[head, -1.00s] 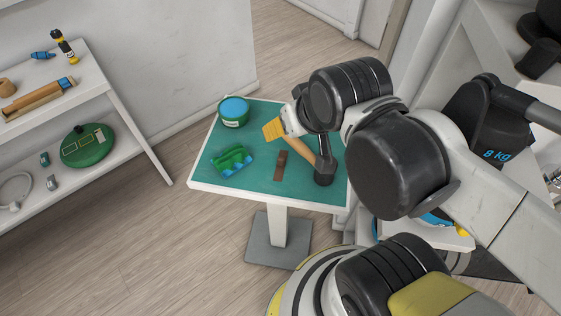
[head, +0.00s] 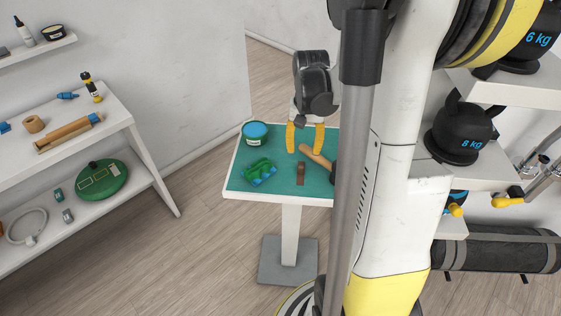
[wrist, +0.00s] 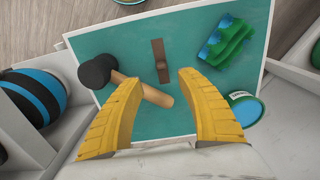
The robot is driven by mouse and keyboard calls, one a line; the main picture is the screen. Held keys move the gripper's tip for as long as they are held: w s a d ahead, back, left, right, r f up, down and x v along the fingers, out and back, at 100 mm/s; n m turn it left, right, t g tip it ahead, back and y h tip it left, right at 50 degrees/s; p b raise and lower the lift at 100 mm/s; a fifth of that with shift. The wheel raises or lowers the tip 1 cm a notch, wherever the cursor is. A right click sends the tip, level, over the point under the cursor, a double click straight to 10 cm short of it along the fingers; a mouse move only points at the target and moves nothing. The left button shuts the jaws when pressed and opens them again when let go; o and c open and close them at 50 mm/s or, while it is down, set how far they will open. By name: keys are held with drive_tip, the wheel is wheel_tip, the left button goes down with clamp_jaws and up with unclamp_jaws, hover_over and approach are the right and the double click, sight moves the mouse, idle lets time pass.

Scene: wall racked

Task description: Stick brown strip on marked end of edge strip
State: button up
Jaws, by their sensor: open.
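A small brown strip (head: 301,174) lies flat on the green top of the small table (head: 239,181). In the wrist view the strip (wrist: 159,50) lies just beyond my fingertips, with a lighter patch near its middle. My gripper (head: 304,149) points down above the table, its yellow fingers apart and empty; it also shows in the wrist view (wrist: 160,77). A long wooden strip (head: 68,133) with blue near its right end lies on the left bench. I cannot tell for sure whether it is the edge strip.
A hammer (wrist: 154,95) lies beside the brown strip, its handle partly below my fingers. A green-and-blue holder (head: 260,173) and a blue-lidded tub (head: 255,133) stand on the table. Kettlebells (head: 461,132) sit on a rack at right. Floor between bench and table is clear.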

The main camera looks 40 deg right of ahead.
sight(302, 166)
wheel_tip(302, 166, down, 4)
drive_tip(key=shift+d+f+b, duration=0.1)
drive_tip(key=shift+d+b, duration=0.05)
drive_tip(key=shift+b, duration=0.45)
wheel_tip(302, 166, down, 6)
drive_tip(key=shift+w+r+b, duration=0.15)
drive_tip(key=shift+r+b, duration=0.1)
drive_tip(key=shift+b, duration=0.95)
clamp_jaws()
